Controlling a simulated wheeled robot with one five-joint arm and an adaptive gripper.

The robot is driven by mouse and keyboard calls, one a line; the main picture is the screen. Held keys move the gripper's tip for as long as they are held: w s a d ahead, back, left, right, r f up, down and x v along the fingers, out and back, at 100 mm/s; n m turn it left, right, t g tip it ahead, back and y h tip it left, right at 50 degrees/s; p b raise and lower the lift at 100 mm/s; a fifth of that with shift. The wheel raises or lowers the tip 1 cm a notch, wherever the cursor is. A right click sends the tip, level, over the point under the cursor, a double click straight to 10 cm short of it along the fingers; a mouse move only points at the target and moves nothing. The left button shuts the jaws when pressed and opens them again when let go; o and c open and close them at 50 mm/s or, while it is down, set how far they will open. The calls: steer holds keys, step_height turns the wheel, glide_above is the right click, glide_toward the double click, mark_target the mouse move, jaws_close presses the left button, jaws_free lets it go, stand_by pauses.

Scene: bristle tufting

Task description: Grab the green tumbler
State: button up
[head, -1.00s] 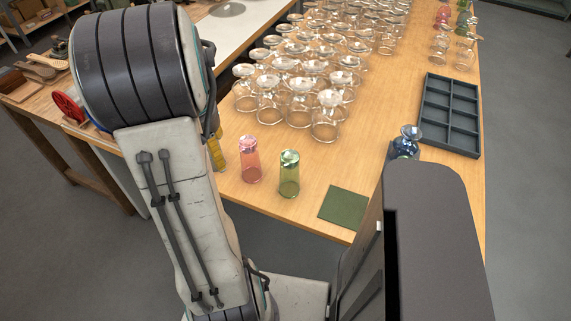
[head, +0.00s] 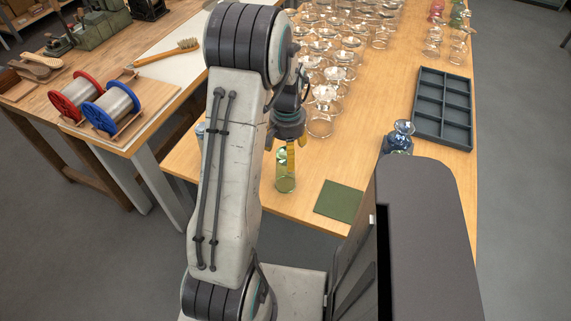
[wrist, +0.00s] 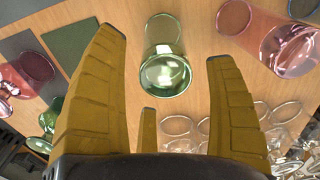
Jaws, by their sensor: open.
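The green tumbler (head: 285,181) stands near the front edge of the wooden table in the head view. My gripper (head: 290,152) is just above and beside its top there, partly overlapping it. In the wrist view the green tumbler (wrist: 164,72) lies ahead, in the space between the spread yellow fingers of my gripper (wrist: 166,45). The gripper is open and empty; I see no finger clearly touching the tumbler. A third, shorter-looking finger shows below it in the wrist view.
A pink tumbler (wrist: 285,45) shows at the right of the wrist view; my arm hides it in the head view. Several clear glasses (head: 322,115) stand behind. A green mat (head: 339,202), a blue glass bottle (head: 398,137) and a dark compartment tray (head: 444,110) are to the right.

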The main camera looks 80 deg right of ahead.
steer(key=shift+w+d+f+p, duration=0.15)
steer(key=shift+f+p, duration=0.1)
steer(key=shift+f, duration=0.95)
steer(key=shift+w+f+p, duration=0.1)
steer(key=shift+f+p, duration=0.1)
steer(key=shift+f, duration=1)
steer(key=shift+c, duration=0.5)
steer(key=c, duration=1.3)
steer(key=shift+r, duration=0.15)
steer(key=shift+r, duration=0.6)
step_height(320, 180, up, 3)
steer(key=shift+d+f+b, duration=0.1)
steer(key=shift+b, duration=0.35)
steer(key=s+d+r, duration=0.1)
steer(key=d+r, duration=0.1)
steer(key=d, duration=0.1)
steer(key=s+d+r, duration=0.1)
steer(key=d+r, duration=0.1)
steer(key=d, duration=0.2)
steer(key=s+d+r, duration=0.1)
steer(key=d+r, duration=0.1)
steer(key=d, duration=0.1)
steer(key=shift+s+d+r, duration=0.35)
steer(key=shift+d, duration=0.05)
